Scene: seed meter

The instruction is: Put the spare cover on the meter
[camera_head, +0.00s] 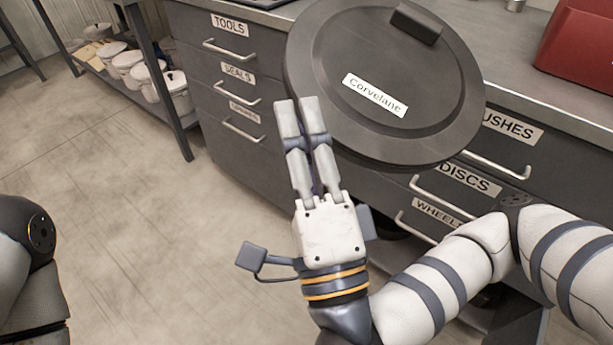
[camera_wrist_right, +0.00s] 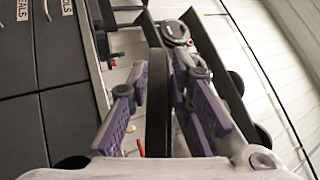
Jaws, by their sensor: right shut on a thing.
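A round black cover (camera_head: 440,95) with a raised block near its upper rim and a white label reading "Corvelane" hangs tilted in front of the drawer cabinet. My right gripper (camera_head: 300,112) overlaps its left lower rim and is shut on it. In the right wrist view the cover shows edge-on as a dark band (camera_wrist_right: 157,105) between the purple finger pads of my right gripper (camera_wrist_right: 160,80). My left arm shows only in part at the left edge; its gripper is out of view. I cannot make out the meter in either view.
A grey cabinet (camera_head: 225,140) with labelled drawers stands behind the cover, its worktop (camera_head: 555,88) running right. A red case (camera_head: 580,45) sits on the worktop. Several white tubs (camera_head: 128,62) stand on a low shelf at the upper left. The floor at left is clear.

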